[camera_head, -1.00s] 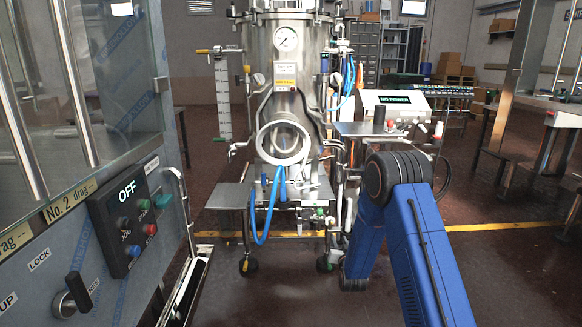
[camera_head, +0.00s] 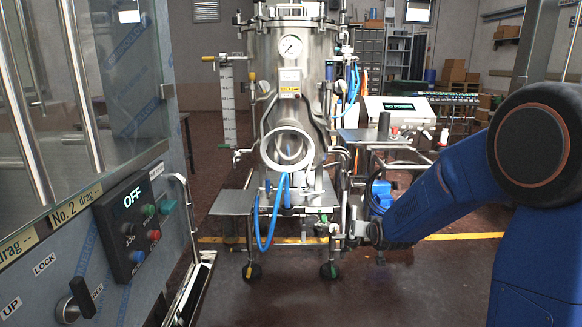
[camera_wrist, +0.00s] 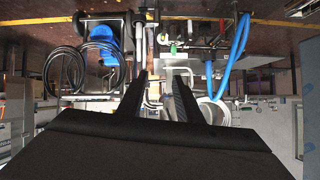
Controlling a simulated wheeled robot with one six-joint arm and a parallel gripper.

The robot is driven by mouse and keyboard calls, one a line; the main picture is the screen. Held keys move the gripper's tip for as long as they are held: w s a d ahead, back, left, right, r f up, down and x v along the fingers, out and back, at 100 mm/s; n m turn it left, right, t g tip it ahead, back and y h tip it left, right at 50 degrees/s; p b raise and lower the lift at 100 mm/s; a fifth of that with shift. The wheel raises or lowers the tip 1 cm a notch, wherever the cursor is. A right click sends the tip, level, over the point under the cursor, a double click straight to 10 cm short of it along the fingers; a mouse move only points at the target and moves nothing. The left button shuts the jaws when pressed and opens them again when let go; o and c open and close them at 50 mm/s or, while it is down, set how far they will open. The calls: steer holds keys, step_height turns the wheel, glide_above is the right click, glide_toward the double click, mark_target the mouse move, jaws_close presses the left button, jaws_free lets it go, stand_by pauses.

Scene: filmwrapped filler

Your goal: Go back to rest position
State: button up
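My gripper (camera_wrist: 159,77) shows in the wrist view with its two black fingers apart and nothing between them, so it is open. In the head view my blue arm stands at the right, with a large joint close to the camera and a link reaching down and left. The steel tank (camera_head: 290,95) stands upright on a wheeled frame in the middle. The wrist view looks upside down and shows hoses and pipework beyond the fingers.
A machine cabinet with a control panel (camera_head: 138,222) reading OFF fills the left side. A control unit (camera_head: 400,110) stands right of the tank. Blue hoses (camera_head: 264,222) hang at the tank's front. Floor (camera_head: 330,300) in front of the tank is clear.

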steer(key=s+d+r+g, duration=0.15)
steer(key=s+r, duration=0.25)
steer(key=s, duration=0.7)
steer(key=s+d+r+g, duration=0.15)
steer(key=s+r, duration=0.25)
steer(key=s, duration=0.8)
steer(key=s+d+n+g, duration=0.1)
steer(key=s+g, duration=0.3)
steer(key=s, duration=2.1)
steer(key=shift+f, duration=0.4)
steer(key=shift+w, duration=0.1)
